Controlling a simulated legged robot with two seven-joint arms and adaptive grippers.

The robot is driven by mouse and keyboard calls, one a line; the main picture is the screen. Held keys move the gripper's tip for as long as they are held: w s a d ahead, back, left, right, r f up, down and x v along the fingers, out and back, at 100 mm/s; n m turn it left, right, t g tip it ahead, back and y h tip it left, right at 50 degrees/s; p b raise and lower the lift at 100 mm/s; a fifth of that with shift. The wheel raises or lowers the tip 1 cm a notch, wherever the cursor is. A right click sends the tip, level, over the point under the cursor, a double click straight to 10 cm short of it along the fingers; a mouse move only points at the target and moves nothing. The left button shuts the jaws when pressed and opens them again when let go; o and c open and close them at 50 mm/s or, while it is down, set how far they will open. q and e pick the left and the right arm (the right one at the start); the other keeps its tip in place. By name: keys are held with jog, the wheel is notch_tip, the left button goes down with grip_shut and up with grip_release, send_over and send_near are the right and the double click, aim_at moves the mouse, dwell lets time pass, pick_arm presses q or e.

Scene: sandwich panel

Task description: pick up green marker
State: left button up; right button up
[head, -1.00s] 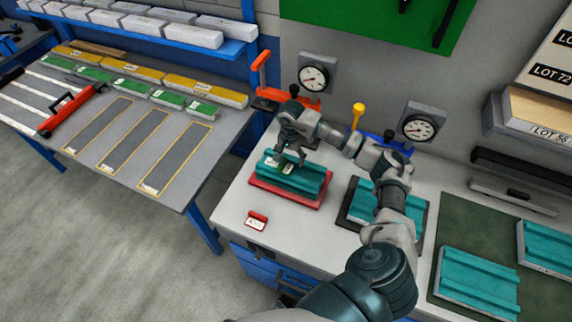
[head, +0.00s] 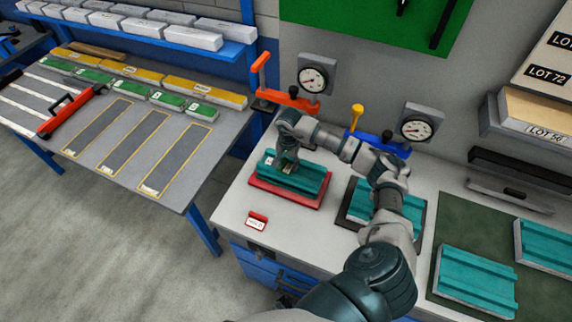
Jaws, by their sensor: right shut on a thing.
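My right gripper (head: 284,164) points down at the teal panel (head: 310,183) in the red fixture (head: 271,194). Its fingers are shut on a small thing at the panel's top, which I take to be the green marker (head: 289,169). Only a bit of it shows between and beside the fingers. I cannot tell whether it still touches the panel. A pale label (head: 268,160) lies on the panel just left of the fingers. My left gripper is out of the picture.
Two dial gauges (head: 313,80) stand behind the fixtures. A second teal panel (head: 360,207) sits to the right, partly behind my arm. A red hold tag (head: 257,221) lies in front. More teal panels (head: 476,281) lie on a green mat at right.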

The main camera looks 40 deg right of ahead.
jog(key=shift+r, duration=0.35)
jog(key=r, duration=0.1)
jog(key=r+b, duration=0.1)
jog(key=shift+s+a+r, duration=0.3)
jog(key=shift+s+a, duration=0.05)
jog(key=shift+s, duration=0.05)
jog(key=s+a+r+b, duration=0.1)
jog(key=s+a+b, duration=0.1)
jog(key=s+a, duration=0.8)
notch_tip(320, 180, up, 4)
jog(key=t+h+p, duration=0.2)
jog(key=h+p, duration=0.2)
jog(key=p, duration=0.8)
send_over(288, 167)
jog(key=d, duration=0.2)
jog(key=shift+s+a+f+b, duration=0.15)
jog(key=shift+f+b, duration=0.95)
jog(key=shift+f, duration=0.55)
jog(key=shift+a+f+b, duration=0.15)
jog(key=shift+f+b, duration=0.95)
jog(key=shift+f, duration=0.55)
jog(key=shift+f+b, duration=0.45)
jog(key=shift+f, duration=0.05)
